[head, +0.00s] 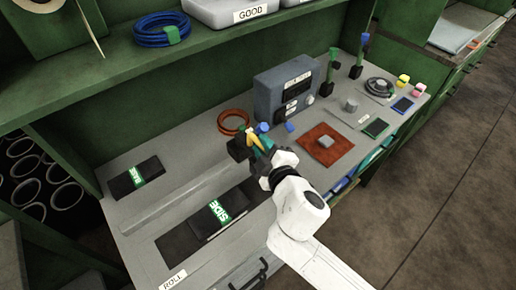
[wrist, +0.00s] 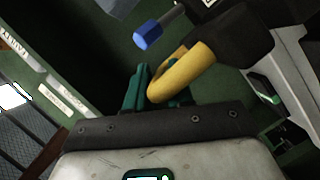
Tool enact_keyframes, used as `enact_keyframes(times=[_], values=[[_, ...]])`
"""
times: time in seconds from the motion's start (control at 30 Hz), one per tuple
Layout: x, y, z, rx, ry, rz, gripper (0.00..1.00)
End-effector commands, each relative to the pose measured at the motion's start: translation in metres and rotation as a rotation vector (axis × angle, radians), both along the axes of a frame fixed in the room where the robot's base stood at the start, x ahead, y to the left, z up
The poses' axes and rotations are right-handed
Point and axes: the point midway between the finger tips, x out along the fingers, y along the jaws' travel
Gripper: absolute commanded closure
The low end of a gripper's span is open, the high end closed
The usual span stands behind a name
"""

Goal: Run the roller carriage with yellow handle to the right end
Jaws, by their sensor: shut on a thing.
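The roller carriage (head: 240,148) is a dark block with a yellow handle (head: 257,142). It stands at the upper right of the long grey rail (head: 175,198) on the bench. My gripper (head: 266,145) is at the carriage's right side, with its teal fingers on the yellow handle. In the wrist view the curved yellow handle (wrist: 185,72) passes between the teal fingers of my gripper (wrist: 155,92), which are shut on it. The carriage body (wrist: 235,45) shows dark behind the handle. The contact under the handle is partly hidden.
A blue-tipped knob (wrist: 148,35) sits close to the handle. A grey instrument box (head: 285,95) stands behind the carriage, with an orange ring (head: 233,122) beside it. A brown mat (head: 318,150) lies to the right. A black sleeve (head: 225,212) lies in front of the rail.

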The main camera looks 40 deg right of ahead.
Motion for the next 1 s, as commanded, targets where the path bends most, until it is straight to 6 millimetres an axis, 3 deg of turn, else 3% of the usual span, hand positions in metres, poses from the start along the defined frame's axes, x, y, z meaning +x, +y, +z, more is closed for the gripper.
enact_keyframes(times=[0.03,0.23,0.27,0.47,0.83,1.0], values=[[-0.003,-0.008,-0.007,-0.002,0.015,-0.016,1.00],[-0.003,-0.009,-0.007,-0.003,0.016,-0.022,1.00],[-0.003,-0.010,-0.007,-0.003,0.017,-0.022,0.77],[-0.003,-0.010,-0.007,-0.004,0.016,-0.024,0.58],[-0.004,-0.010,-0.005,-0.006,0.014,-0.023,0.58],[-0.019,-0.004,-0.003,-0.008,0.014,-0.022,0.58]])
